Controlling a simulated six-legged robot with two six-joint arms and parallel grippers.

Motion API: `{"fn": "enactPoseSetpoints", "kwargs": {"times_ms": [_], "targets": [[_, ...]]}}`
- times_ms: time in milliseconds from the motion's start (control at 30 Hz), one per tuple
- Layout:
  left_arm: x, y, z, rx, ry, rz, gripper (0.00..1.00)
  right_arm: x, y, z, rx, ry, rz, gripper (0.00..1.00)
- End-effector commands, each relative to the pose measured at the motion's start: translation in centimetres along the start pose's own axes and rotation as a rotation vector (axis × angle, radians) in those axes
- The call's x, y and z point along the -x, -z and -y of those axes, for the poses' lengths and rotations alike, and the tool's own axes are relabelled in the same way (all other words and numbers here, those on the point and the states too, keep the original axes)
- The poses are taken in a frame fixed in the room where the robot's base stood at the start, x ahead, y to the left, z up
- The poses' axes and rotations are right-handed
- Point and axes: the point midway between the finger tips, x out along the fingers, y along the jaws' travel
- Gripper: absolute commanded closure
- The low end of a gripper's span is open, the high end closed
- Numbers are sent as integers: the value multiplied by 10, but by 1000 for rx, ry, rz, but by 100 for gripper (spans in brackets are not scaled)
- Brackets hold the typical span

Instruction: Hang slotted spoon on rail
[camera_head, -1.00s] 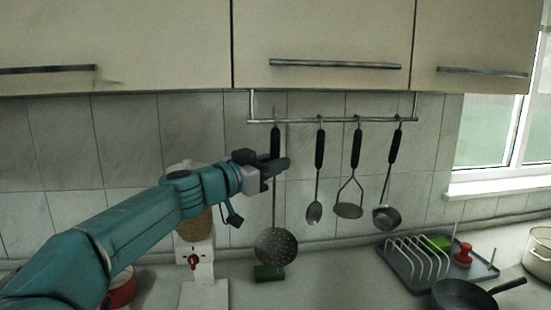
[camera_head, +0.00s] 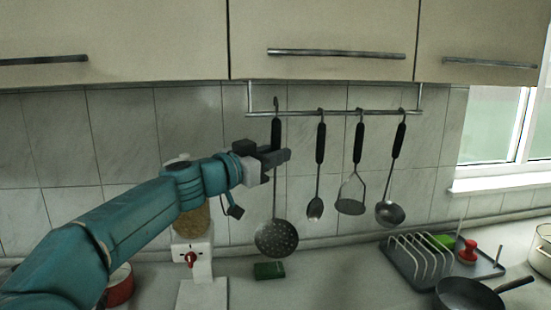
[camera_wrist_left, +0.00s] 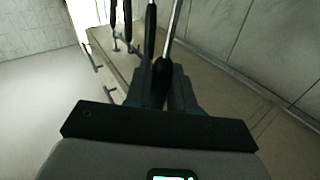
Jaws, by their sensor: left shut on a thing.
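The slotted spoon (camera_head: 277,239) has a round perforated disc, a thin metal stem and a black handle. In the left wrist view, my left gripper's fingers (camera_wrist_left: 160,84) close around the dark handle. My right gripper is not in view.
Cupboards (camera_head: 320,28) are above. Below are a green sponge (camera_head: 269,270), a dish rack (camera_head: 420,258) and a black pan (camera_head: 468,294).

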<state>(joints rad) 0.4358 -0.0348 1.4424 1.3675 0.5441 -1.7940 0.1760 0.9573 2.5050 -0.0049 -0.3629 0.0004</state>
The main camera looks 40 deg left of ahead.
Motion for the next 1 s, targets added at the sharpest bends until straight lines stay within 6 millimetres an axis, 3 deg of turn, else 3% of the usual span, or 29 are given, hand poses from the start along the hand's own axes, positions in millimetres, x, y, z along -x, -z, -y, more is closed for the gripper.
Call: {"fn": "enactPoseSetpoints", "kwargs": {"times_ms": [1000], "targets": [[-40, -11, 58, 1, 1, 2, 100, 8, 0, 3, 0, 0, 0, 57]]}}
